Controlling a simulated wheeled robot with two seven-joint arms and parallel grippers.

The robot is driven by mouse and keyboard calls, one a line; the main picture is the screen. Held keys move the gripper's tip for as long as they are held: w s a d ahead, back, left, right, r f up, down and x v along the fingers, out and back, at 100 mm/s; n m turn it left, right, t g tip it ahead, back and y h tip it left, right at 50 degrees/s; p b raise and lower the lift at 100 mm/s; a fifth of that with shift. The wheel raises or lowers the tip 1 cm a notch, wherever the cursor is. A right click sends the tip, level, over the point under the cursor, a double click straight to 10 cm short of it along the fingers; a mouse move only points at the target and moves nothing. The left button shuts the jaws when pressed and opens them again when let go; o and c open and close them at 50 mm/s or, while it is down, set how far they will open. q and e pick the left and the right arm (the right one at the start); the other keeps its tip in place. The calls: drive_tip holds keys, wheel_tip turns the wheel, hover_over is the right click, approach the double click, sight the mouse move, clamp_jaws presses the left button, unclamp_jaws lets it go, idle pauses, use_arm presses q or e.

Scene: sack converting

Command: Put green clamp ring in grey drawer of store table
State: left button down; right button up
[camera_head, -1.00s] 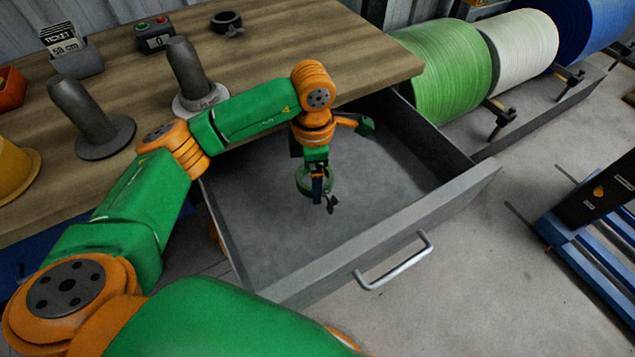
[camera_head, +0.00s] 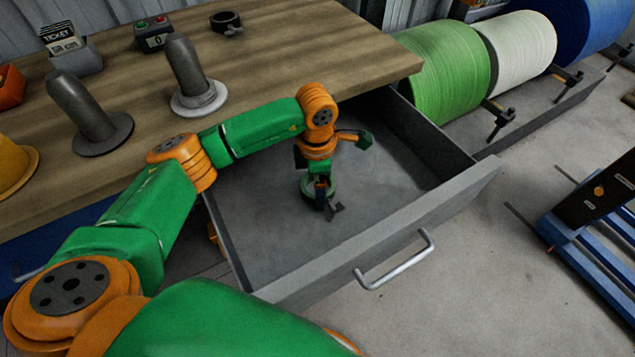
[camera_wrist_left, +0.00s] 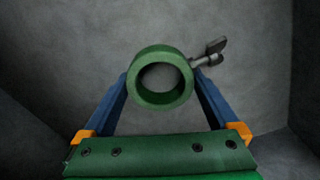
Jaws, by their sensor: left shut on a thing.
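The green clamp ring (camera_head: 308,189) is in my left gripper (camera_head: 319,190), inside the open grey drawer (camera_head: 385,205) of the wooden-topped store table (camera_head: 290,45). In the left wrist view the ring (camera_wrist_left: 163,97) sits between the two blue fingers (camera_wrist_left: 163,85), with its dark wing screw sticking out to the upper right. The gripper is shut on it and points down at the drawer floor. The ring is low, at or close above the floor; I cannot tell whether it touches. My right gripper is not in view.
The drawer holds nothing else that I see. A black clamp ring (camera_head: 226,22), two posts on round bases (camera_head: 188,75) and a ticket holder (camera_head: 75,55) stand on the table. Large rolls (camera_head: 445,70) lie to the right. A blue pallet (camera_head: 590,250) is at far right.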

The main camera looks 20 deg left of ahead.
use_arm(q)
unclamp_jaws()
drive_tip(key=shift+s+a+f, duration=0.15)
drive_tip(key=shift+s+f, duration=0.1)
drive_tip(key=shift+f, duration=0.1)
drive_tip(key=shift+r, duration=0.2)
drive_tip(key=shift+w+r+p, duration=0.15)
drive_tip(key=shift+r+p, duration=0.65)
drive_tip(key=shift+p, duration=0.25)
wheel_tip(320, 180, up, 11)
drive_tip(key=shift+w+r, duration=0.15)
drive_tip(key=shift+a, duration=0.1)
